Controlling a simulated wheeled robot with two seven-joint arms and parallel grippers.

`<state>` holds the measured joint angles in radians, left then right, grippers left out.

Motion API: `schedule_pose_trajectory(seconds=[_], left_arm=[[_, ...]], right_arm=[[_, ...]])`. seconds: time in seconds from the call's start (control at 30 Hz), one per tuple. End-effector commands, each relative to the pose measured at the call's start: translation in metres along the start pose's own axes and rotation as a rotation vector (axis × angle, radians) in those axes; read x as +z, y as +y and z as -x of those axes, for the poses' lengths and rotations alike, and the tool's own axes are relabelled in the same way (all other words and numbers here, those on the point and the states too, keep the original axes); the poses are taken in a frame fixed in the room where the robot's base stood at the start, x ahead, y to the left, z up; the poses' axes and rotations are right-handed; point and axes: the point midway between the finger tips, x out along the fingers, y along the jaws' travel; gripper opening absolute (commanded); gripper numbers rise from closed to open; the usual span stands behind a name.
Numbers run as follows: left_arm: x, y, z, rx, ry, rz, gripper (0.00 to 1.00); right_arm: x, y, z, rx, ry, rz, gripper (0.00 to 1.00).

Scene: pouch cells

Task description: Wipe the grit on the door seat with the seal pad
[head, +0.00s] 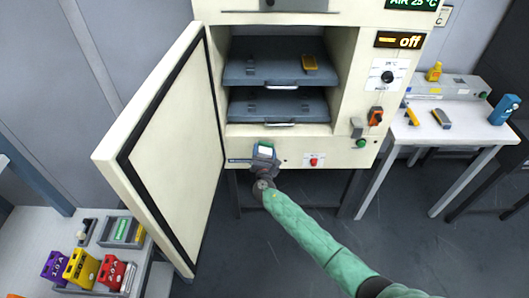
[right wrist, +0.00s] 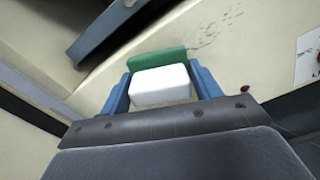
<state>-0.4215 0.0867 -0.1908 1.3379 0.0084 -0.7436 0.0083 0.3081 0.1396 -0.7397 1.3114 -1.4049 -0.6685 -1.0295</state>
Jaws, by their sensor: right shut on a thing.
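My right gripper (head: 265,152) is at the lower front of the cream oven, below the open chamber. In the right wrist view its two blue fingers (right wrist: 162,85) are shut on the seal pad (right wrist: 160,84), a white block with a green back. The pad also shows in the head view (head: 266,148). The door seat (right wrist: 225,50) is the cream face just beyond the pad. Dark specks of grit (right wrist: 208,38) lie on it, above and right of the pad. I cannot tell whether the pad touches the seat. My left gripper is out of view.
The oven door (head: 172,135) stands wide open on the left. A red button (head: 314,162) is right of the gripper. Side tables stand left (head: 40,225) and right (head: 460,130).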

Motion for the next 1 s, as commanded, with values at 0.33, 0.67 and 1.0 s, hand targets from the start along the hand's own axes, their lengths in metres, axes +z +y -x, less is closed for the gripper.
schedule_pose_trajectory(seconds=[0.33, 0.67, 1.0], left_arm=[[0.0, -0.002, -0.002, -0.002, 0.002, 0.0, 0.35], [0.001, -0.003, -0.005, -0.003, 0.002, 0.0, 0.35], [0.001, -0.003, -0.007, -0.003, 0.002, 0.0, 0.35]], right_arm=[[0.0, 0.0, -0.005, 0.0, -0.001, 0.0, 0.45], [0.0, 0.0, -0.01, 0.0, 0.0, 0.0, 0.45], [0.0, 0.0, -0.016, 0.0, 0.0, 0.001, 0.45]])
